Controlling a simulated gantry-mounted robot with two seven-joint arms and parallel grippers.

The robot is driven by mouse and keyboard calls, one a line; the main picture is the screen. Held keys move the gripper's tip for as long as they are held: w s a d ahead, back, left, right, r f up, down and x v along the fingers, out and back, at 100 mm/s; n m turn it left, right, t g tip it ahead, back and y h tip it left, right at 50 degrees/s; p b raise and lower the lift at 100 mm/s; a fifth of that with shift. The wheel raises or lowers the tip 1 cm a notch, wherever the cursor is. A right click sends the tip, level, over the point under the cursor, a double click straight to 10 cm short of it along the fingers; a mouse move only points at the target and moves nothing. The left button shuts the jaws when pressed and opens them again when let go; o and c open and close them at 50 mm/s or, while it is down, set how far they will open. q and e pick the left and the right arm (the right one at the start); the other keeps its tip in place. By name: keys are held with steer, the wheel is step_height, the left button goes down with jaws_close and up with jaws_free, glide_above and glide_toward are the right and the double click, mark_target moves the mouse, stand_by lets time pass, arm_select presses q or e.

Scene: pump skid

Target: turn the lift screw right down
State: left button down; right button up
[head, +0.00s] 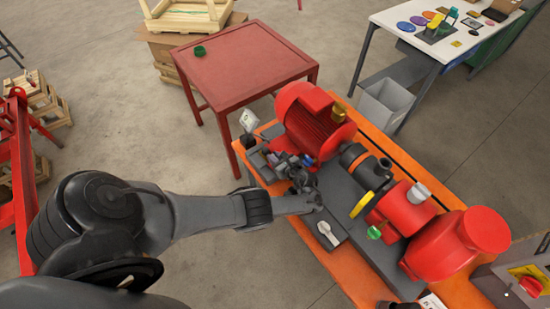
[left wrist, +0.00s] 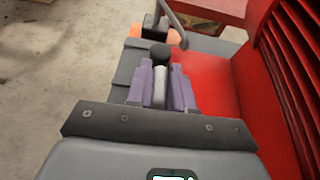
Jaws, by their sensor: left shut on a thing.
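My left gripper (head: 300,178) reaches in from the left to the near left end of the red motor (head: 315,122) on the skid. In the left wrist view its purple-padded jaws (left wrist: 161,88) are shut on a pale upright shaft with a round black top (left wrist: 160,54), which I take to be the lift screw. The shaft stands between the pads, beside the red motor (left wrist: 285,85). In the head view the jaws and small grey parts hide the screw, and its lower end is hidden in both views. My right gripper is not clearly visible.
The orange bench (head: 350,277) carries the skid, with a yellow handwheel (head: 362,204), a green knob (head: 374,232) and a red pump (head: 455,245). A white-handled tool (head: 328,234) lies near my left gripper.

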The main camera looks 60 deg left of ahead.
arm_select(q)
steer(key=shift+f, duration=0.1)
steer(key=c, duration=1.1)
jaws_free()
steer(key=shift+a, duration=0.1)
steer(key=shift+p+v, duration=1.45)
steer(key=shift+v, duration=4)
steer(key=shift+s, duration=0.1)
